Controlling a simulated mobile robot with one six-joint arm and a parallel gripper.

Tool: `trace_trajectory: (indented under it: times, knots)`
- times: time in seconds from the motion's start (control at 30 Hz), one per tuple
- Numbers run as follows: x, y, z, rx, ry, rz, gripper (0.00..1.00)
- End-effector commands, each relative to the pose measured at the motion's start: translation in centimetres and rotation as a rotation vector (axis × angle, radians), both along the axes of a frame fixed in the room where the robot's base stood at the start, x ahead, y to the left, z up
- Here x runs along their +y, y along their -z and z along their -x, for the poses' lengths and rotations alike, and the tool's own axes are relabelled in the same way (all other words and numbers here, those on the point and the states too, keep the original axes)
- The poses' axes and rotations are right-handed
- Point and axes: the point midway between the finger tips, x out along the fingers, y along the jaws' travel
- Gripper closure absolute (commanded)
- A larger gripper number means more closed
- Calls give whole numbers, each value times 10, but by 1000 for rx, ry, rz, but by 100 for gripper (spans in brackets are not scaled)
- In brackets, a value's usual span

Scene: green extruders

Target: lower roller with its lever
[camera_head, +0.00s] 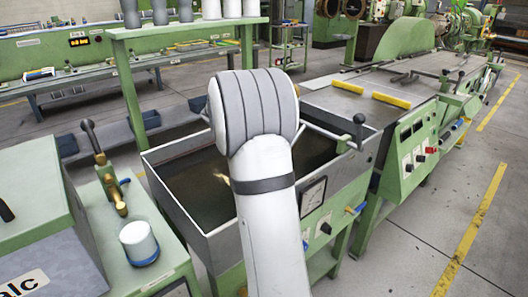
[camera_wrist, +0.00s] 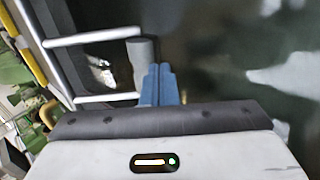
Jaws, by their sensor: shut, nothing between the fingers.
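A lever with a black ball knob (camera_head: 359,119) stands up at the right rim of the open tank (camera_head: 217,243). Pale metal bars (camera_head: 328,132) run from it leftward behind my arm. In the wrist view, two pale parallel bars (camera_wrist: 92,37) come in from the left and meet a short grey piece (camera_wrist: 143,62); I cannot tell if it belongs to the roller. My gripper (camera_wrist: 158,70) has blue fingers, closed together and empty, close to that grey piece; touching or apart is unclear. In the head view my arm hides the gripper and probably the roller.
The tank holds dark liquid. Right of it is a green machine with yellow bars (camera_head: 391,100) on top. At left are a brass valve (camera_head: 110,185) and a white cup (camera_head: 139,242) on a green bench. Open floor lies at right.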

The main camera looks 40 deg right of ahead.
Motion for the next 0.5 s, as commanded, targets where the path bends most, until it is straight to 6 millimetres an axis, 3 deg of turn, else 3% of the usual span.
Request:
trace_trajectory:
  times: [0.2, 0.5]
  knots:
    - [42, -38, 1, -5, -8, 2, 100]
    - [71, -63, 3, -6, -7, 2, 100]
